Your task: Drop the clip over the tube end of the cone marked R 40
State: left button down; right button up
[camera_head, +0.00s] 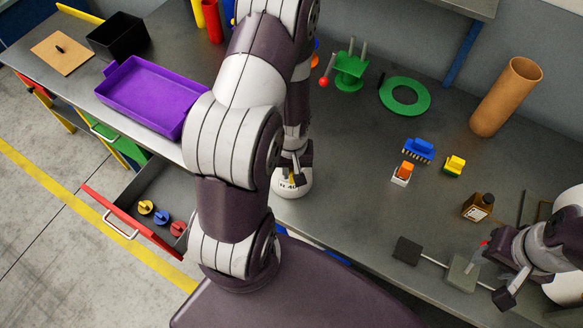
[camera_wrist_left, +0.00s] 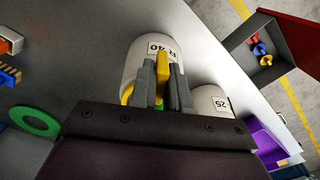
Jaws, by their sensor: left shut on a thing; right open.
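The cone marked R 40 (camera_head: 292,186) is white and stands on the bench, mostly hidden behind my left arm in the head view. Its label faces the left wrist camera, where the cone (camera_wrist_left: 136,62) is larger. My left gripper (camera_head: 291,160) is over the cone's upper part, and its dark fingers (camera_wrist_left: 164,88) are shut on a yellow clip (camera_wrist_left: 162,72). The clip overlaps the cone in the wrist view; I cannot tell whether it touches the tube end, which is hidden. My right gripper (camera_head: 488,272) is open and empty over the bench at the right.
A second white cone marked 25 (camera_wrist_left: 205,98) stands close by. An open drawer (camera_head: 140,190) holds yellow, blue and red clips. A purple tray (camera_head: 150,92) lies at the left.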

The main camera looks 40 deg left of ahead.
pick_arm(q)
jog(key=c, duration=1)
grip_release()
notch_tip(320, 180, up, 13)
jog(key=shift+f+b, duration=0.2)
jog(key=shift+b, duration=0.2)
